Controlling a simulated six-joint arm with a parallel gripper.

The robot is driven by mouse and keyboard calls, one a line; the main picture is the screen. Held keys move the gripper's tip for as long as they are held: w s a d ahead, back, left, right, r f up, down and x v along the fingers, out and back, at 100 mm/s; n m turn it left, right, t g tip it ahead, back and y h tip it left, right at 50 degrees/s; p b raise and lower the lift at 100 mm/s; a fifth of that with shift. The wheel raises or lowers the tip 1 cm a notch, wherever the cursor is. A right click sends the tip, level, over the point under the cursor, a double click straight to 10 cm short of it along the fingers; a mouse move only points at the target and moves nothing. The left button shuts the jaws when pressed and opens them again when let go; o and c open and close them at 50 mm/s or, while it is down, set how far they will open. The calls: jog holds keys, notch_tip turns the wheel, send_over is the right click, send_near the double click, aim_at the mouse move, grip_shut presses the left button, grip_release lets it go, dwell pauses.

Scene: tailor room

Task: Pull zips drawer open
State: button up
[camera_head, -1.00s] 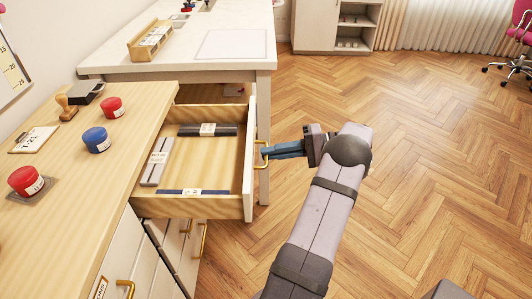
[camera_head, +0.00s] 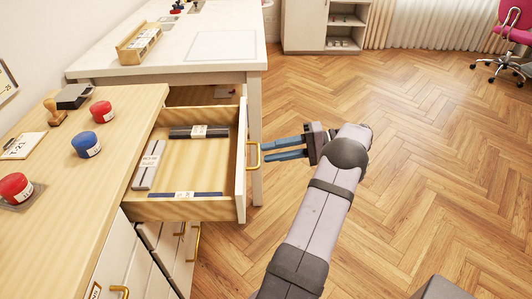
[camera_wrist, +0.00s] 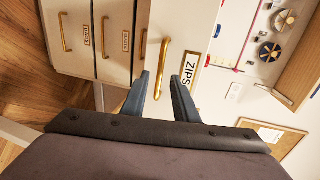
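The zips drawer (camera_head: 240,180) is pulled out from the wooden-topped cabinet in the head view. Inside lie dark and grey labelled zip packs, such as the grey one (camera_head: 149,166). Its front carries a ZIPS label (camera_wrist: 187,72) in the wrist view. Its brass handle (camera_head: 254,155) also shows in the wrist view (camera_wrist: 161,67). My gripper (camera_head: 268,151) is beside the handle, just to its right in the head view.
The cabinet top (camera_head: 60,210) holds red and blue round tins, a stamp and a card. A white-topped table (camera_head: 180,62) stands behind the drawer. Closed drawers with brass handles sit below and beside it. The wooden floor (camera_head: 430,180) to the right is clear.

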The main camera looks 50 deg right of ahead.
jog(key=shift+v, duration=2.3)
